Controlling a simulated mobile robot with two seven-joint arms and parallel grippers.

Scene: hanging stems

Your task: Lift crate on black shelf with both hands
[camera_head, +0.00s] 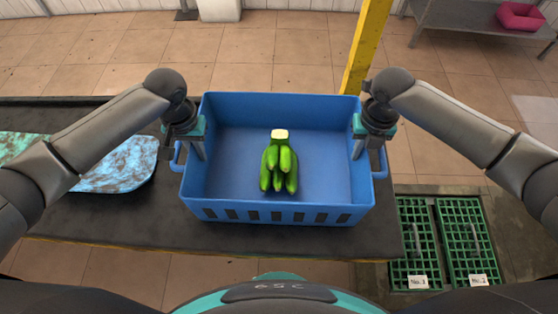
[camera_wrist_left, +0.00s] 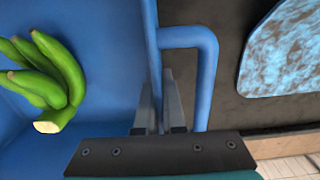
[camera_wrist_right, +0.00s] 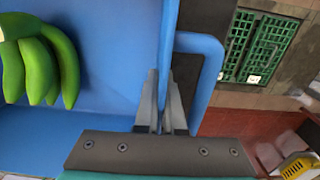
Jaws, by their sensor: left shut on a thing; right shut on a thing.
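A blue crate (camera_head: 280,212) is at the black shelf (camera_head: 100,225), with a bunch of green bananas (camera_head: 280,165) inside it. My left gripper (camera_head: 196,155) is shut on the crate's left side wall, and the left wrist view shows its fingers (camera_wrist_left: 160,108) either side of the wall beside the blue handle (camera_wrist_left: 203,75). My right gripper (camera_head: 360,150) is shut on the right side wall, and the right wrist view shows its fingers (camera_wrist_right: 162,105) there beside the other handle (camera_wrist_right: 210,75). I cannot tell whether the crate's bottom touches the shelf.
A mottled light-blue board (camera_head: 115,165) lies on the shelf left of the crate. A yellow post (camera_head: 366,45) stands behind the crate's right side. Green floor grates (camera_head: 415,240) lie at the right. A grey table (camera_head: 470,18) with a pink item (camera_head: 521,17) is at the back right.

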